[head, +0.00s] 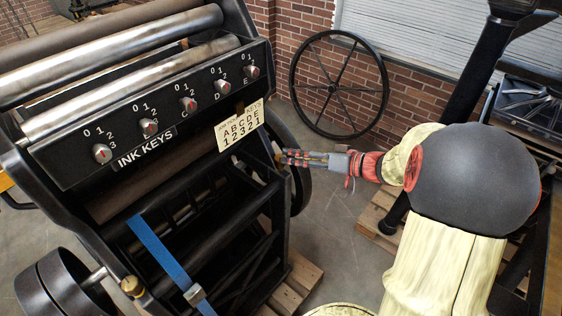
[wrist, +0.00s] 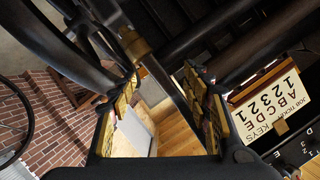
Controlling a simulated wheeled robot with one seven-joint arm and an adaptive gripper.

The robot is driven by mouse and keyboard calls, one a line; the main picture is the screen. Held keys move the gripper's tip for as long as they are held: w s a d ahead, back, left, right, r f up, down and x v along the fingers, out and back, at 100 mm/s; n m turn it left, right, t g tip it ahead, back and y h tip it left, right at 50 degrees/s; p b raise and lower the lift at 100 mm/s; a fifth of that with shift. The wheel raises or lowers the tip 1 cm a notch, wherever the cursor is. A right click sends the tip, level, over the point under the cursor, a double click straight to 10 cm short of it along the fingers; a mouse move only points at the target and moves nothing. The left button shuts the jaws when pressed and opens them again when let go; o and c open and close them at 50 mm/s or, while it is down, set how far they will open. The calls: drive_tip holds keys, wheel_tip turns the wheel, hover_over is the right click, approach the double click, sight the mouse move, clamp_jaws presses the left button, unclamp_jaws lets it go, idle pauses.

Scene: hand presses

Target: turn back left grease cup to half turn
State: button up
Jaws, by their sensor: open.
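A brass grease cup (wrist: 134,44) shows in the wrist view on the press frame, beyond my fingertips and nearer the left finger. It looks apart from both fingers. My gripper (wrist: 160,88) is open, with nothing between its fingers. In the head view my gripper (head: 286,158) reaches in from the right to the far end of the press (head: 262,190). The cup there is mostly hidden by the fingers and frame. Another brass grease cup (head: 132,286) sits at the near end of the press, low in the head view. No turn marking on either cup is readable.
A black flywheel (head: 303,165) stands close behind my fingers. The ink key panel (head: 150,115) and a card reading ABCDE 12321 (head: 240,126) are left of my gripper. A spoked wheel (head: 338,84) leans at the brick wall.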

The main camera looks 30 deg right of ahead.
sight(280, 160)
drive_tip(key=shift+w+a+f+n+g+h+b, duration=0.2)
drive_tip(key=shift+w+a+f+n, duration=0.2)
drive_tip(key=shift+w+f+n, duration=0.55)
drive_tip(key=shift+w+a+f+n+g+h+b, duration=0.15)
drive_tip(key=shift+w+a+f+n+b, duration=0.2)
drive_tip(key=shift+w+f+n, duration=0.65)
drive_tip(key=shift+w+a+f+n+g+h+b, duration=0.15)
drive_tip(key=shift+w+a+f+n, duration=0.4)
drive_tip(key=shift+w+n, duration=0.6)
drive_tip(key=shift+s+d+f, duration=0.1)
drive_tip(key=shift+c, duration=0.2)
drive_tip(key=c, duration=1.1)
